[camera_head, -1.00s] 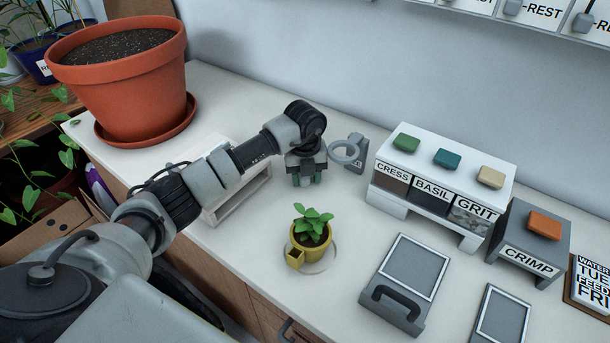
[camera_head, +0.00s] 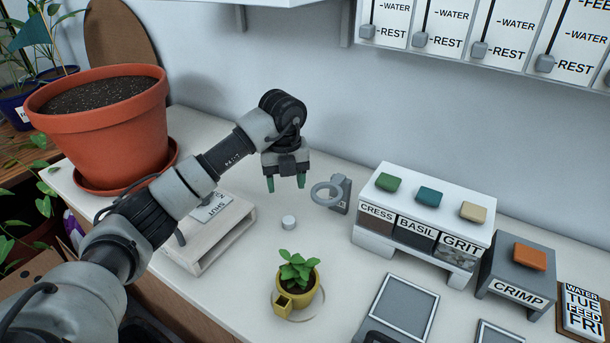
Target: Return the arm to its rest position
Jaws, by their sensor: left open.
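My left arm comes in from the left. Its gripper (camera_head: 286,184) points down with two green-tipped fingers apart, and it is empty. It hangs in the air above the white table (camera_head: 225,288), behind and above a small white round knob (camera_head: 289,222). A grey ring on a stand (camera_head: 330,192) is just right of the gripper. A yellow pot (camera_head: 304,293) with a small green plant stands in front, apart from the gripper. My right gripper is not in view.
A large terracotta pot (camera_head: 105,130) stands at the left behind my arm. A white low box (camera_head: 215,245) marked SHUT lies under the forearm. A dispenser labelled CRESS, BASIL, GRIT (camera_head: 402,229) and a grey CRIMP box (camera_head: 517,277) stand right. Sliders (camera_head: 480,48) line the wall.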

